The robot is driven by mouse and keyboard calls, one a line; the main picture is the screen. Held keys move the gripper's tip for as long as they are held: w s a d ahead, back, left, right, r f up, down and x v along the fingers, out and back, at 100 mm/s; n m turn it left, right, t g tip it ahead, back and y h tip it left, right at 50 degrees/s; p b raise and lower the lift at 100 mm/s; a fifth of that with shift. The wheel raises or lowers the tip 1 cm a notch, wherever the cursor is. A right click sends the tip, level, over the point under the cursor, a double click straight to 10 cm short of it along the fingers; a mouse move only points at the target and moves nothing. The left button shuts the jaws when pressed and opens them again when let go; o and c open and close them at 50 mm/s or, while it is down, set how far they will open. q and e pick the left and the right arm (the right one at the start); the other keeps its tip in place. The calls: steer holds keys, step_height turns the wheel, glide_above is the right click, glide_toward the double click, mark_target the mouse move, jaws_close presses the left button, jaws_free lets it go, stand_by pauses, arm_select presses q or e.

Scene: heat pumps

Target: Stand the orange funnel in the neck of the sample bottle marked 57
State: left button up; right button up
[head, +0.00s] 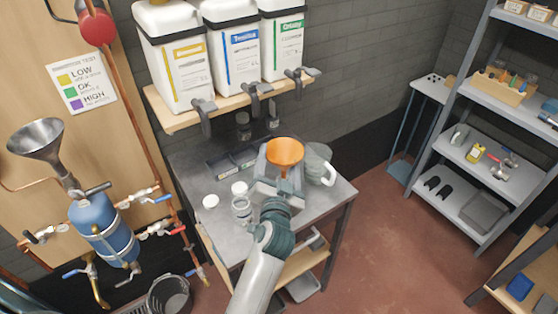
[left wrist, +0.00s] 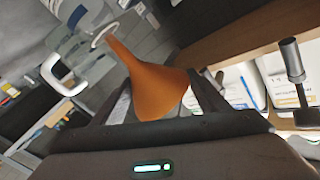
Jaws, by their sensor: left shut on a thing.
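The orange funnel (head: 285,152) is held above the grey bench, wide mouth up in the head view. My left gripper (head: 281,180) is shut on it. In the left wrist view the funnel (left wrist: 150,85) sits between the fingers of the left gripper (left wrist: 165,103), its narrow end pointing away toward a pale ring (left wrist: 103,36). I cannot tell what the ring belongs to. A clear bottle (head: 242,211) stands on the bench left of the gripper, with a white-topped container (head: 239,188) behind it. No number 57 is readable, so I cannot tell which bottle bears it. My right gripper is not in view.
A white lid-like disc (head: 210,201) lies left on the bench (head: 190,170). A grey jug (head: 319,166) stands just right of the gripper. Behind, a shelf (head: 225,98) carries white canisters with taps overhanging the bench. A blue tank (head: 104,230) with pipes is at left.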

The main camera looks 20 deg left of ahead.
arm_select(q)
steer(key=shift+f+b, duration=1.3)
steer(key=shift+f, duration=0.2)
stand_by(0.7)
